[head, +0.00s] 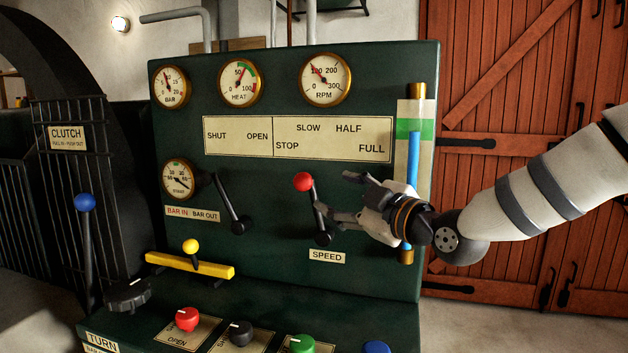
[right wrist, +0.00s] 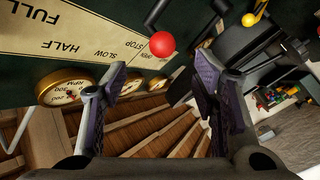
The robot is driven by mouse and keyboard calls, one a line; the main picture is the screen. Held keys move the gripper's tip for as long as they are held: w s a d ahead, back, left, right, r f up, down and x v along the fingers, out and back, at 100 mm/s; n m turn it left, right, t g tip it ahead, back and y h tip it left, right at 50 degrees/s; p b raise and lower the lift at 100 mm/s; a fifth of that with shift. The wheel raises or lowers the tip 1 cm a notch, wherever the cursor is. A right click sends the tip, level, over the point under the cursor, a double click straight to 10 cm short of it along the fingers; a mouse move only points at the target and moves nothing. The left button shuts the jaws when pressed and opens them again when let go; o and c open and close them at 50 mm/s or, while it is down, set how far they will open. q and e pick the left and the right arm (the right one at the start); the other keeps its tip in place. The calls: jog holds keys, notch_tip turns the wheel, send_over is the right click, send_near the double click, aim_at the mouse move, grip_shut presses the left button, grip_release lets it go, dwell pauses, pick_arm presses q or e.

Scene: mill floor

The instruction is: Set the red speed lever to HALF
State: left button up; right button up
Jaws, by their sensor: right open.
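The speed lever with its red ball knob (head: 303,181) stands on the dark green panel above the SPEED label (head: 327,256). It leans up and slightly left, roughly toward the STOP word on the plate (head: 240,136), whose right part reads STOP, SLOW, HALF, FULL. My right gripper (head: 333,193) is open, just right of the knob, its fingers pointing left. The right wrist view shows the red knob (right wrist: 162,44) ahead, in line with the gap between the open, empty fingers (right wrist: 158,85); I see no clear contact. My left gripper is out of view.
A yellow bar with a yellow knob (head: 191,246) is lower left. A vertical blue gauge tube (head: 413,155) is behind my right wrist. Several coloured knobs line the lower ledge, including a red one (head: 187,319).

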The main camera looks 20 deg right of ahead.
aim_at(309, 184)
jog(key=x, duration=0.7)
jog(key=shift+w+a+f, duration=0.1)
jog(key=shift+a+f, duration=0.05)
jog(key=shift+a, duration=0.25)
jog(key=b+x, duration=0.1)
jog(key=x, duration=0.3)
jog(key=shift+w+f, duration=0.15)
jog(key=shift+w+r, duration=0.2)
jog(key=shift+r, duration=0.05)
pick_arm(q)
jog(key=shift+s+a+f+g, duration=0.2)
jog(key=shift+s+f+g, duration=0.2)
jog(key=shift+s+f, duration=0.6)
pick_arm(e)
jog(key=shift+r, duration=0.1)
jog(key=shift+c, duration=0.3)
